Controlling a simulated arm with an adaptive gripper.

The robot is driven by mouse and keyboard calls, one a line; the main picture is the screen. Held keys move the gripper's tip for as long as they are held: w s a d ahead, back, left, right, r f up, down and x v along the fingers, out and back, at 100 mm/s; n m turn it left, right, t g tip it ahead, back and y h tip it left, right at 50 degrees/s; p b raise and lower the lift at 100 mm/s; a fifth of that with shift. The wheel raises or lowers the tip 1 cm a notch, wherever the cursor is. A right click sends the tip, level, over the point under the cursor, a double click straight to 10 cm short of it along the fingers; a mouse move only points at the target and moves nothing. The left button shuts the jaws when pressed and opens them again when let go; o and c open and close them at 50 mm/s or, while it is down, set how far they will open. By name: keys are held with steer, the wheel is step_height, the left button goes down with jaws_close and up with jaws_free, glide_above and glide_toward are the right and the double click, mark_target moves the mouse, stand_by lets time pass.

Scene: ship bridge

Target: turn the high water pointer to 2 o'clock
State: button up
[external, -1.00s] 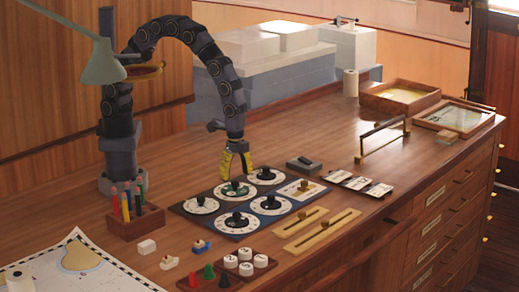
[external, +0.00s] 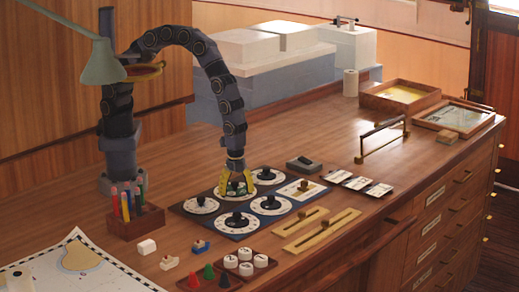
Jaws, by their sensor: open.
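A dark dial panel (external: 183,208) lies on the wooden desk and carries several round white dials with black pointer knobs. My gripper (external: 236,190) has yellow fingers and points down at the back middle dial. Its fingers are open, one on each side of that dial's knob, and they hide most of the knob and dial face. Other dials show at the left (external: 201,205), front (external: 237,222), right (external: 270,205) and back right (external: 267,176). The labels are too small to read, so I cannot tell which is the high water dial.
Two brass sliders (external: 322,235) lie right of the panel. A pen holder (external: 135,222) stands left. Small blocks, coloured cones (external: 208,272) and white round pieces sit in front. A raised rail (external: 382,138) stands on the right of the desk.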

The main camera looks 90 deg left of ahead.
mark_target(236, 214)
step_height(236, 214, down, 7)
steer(key=shift+r, duration=0.15)
jaws_close()
